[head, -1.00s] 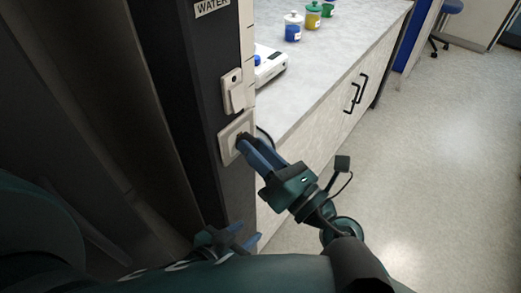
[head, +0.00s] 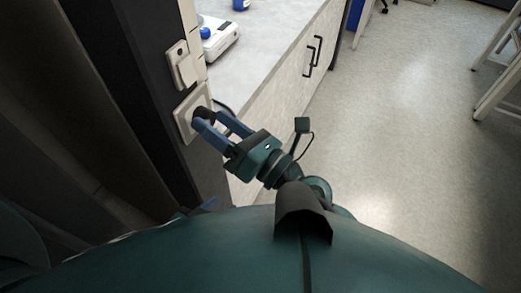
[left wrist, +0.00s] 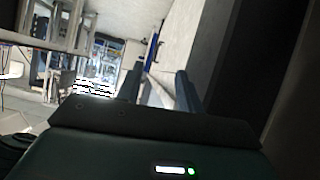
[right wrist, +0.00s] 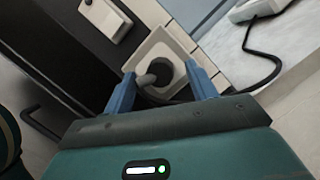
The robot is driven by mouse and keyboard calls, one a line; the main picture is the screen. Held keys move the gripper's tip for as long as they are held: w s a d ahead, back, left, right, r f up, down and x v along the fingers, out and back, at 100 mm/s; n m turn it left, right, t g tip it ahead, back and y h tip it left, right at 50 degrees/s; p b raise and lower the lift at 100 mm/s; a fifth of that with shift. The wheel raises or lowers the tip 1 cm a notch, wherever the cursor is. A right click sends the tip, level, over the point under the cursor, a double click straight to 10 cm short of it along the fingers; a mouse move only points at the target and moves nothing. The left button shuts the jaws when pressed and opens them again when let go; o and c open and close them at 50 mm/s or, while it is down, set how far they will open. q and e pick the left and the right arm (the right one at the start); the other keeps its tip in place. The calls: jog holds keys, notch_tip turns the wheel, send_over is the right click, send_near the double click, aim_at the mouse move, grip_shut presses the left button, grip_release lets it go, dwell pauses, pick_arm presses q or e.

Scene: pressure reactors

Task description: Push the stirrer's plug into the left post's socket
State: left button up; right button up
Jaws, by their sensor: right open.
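The stirrer (head: 218,40) is a white device with a blue top on the counter. Its dark plug (head: 203,114) is at the white socket plate (head: 182,124) on the dark post (head: 130,90). In the right wrist view the plug (right wrist: 166,76) sits against the socket plate (right wrist: 150,50), with its black cable trailing off right. I cannot tell how deep it is. My right gripper (head: 221,120) is open, its blue fingers on either side of the plug and apart from each other. My left gripper (left wrist: 158,80) is open and empty; only a blue fingertip shows low in the head view.
A second white fitting (head: 181,65) is on the post above the socket. The counter (head: 265,60) with black-handled cabinets (head: 312,55) runs behind my right gripper. Open floor (head: 400,130) lies to the right.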

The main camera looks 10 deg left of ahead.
pick_arm(q)
notch_tip(320, 180, down, 3)
jog(key=n+b, duration=0.1)
jog(key=b, duration=0.4)
jog(key=shift+d+t, duration=0.15)
jog(key=shift+t, duration=0.15)
pick_arm(e)
jog(key=v, duration=1.2)
jog(key=shift+d, duration=0.25)
pick_arm(q)
jog(key=shift+r, duration=0.1)
